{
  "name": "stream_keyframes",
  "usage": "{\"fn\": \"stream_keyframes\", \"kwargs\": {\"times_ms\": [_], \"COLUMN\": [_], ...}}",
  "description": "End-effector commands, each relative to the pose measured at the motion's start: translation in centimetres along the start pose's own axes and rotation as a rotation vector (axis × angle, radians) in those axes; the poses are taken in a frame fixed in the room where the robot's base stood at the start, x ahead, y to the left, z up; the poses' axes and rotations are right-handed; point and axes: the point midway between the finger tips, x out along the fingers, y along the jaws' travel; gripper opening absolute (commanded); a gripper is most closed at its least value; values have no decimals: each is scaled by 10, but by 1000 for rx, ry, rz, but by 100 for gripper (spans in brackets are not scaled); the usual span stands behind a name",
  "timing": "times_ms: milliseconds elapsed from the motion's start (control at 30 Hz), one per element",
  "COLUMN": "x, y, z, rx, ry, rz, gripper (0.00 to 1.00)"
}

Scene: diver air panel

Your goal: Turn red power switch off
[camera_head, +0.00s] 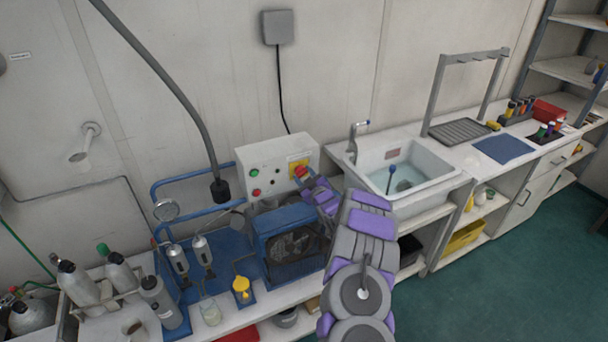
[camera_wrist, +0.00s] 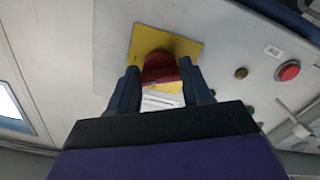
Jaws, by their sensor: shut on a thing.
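The red power switch (camera_head: 301,172) sits on a yellow square plate at the right end of the white control box (camera_head: 262,150). In the wrist view the red switch knob (camera_wrist: 160,68) stands out from the yellow plate (camera_wrist: 183,45). My gripper (camera_head: 310,184) reaches up to the box from the lower right. In the wrist view its two dark fingers (camera_wrist: 158,88) lie on either side of the red knob and are shut on it. The knob's lower part is partly hidden between the fingers, and its exact turn angle is hard to tell.
Green and red buttons (camera_head: 256,192) are on the same box, left of the switch. A blue compressor unit (camera_head: 285,218) stands right below the box, close to my arm. A white sink (camera_head: 420,185) is to the right. Gas bottles (camera_head: 85,285) stand at the lower left.

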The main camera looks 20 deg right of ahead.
Motion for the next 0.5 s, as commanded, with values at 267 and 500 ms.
{"fn": "stream_keyframes", "kwargs": {"times_ms": [267, 500], "x": [0, 0], "y": [1, 1], "z": [-1, -1], "rx": [-263, -490], "ry": [-1, 0], "rz": [0, 1], "gripper": [18, 18]}}
